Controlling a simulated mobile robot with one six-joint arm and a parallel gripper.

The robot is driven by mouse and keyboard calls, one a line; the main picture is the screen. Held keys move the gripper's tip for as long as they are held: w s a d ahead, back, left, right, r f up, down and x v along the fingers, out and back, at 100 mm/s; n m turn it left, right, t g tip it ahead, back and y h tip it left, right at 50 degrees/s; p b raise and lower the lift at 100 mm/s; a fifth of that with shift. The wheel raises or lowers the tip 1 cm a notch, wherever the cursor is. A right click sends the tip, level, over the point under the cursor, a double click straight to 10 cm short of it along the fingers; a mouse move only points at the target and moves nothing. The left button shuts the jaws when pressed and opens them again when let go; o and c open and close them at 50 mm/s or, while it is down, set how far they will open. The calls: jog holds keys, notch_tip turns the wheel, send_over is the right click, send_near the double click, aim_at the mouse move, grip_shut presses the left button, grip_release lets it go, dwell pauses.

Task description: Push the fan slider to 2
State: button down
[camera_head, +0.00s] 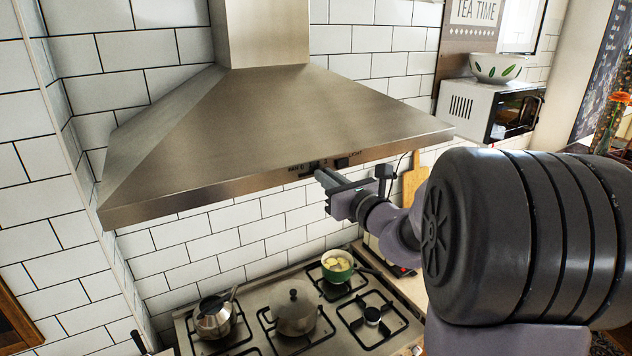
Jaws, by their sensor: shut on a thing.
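A metal range hood (245,130) hangs over the stove, with a control strip along its front lower edge. The fan slider (314,166) is a small dark knob on that strip, with lettering to its left and a numeral to its right. My gripper (319,173) is at the strip, its fingertips at the slider and shut on it. The fingertips hide part of the slider and its scale, so its exact setting cannot be read. A second dark control (342,162) sits just to the right, beside light-coloured lettering.
A cutting board (415,178) leans behind my arm.

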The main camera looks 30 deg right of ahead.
jog(key=shift+a, duration=0.1)
jog(key=c, duration=1.5)
grip_release()
jog(key=s+b, duration=0.1)
jog(key=s, duration=0.4)
jog(key=s+b, duration=0.1)
jog(key=s, duration=0.5)
jog(key=s+b, duration=0.1)
jog(key=s, duration=0.5)
jog(key=shift+s+d+b, duration=0.2)
jog(key=shift+d+b, duration=0.15)
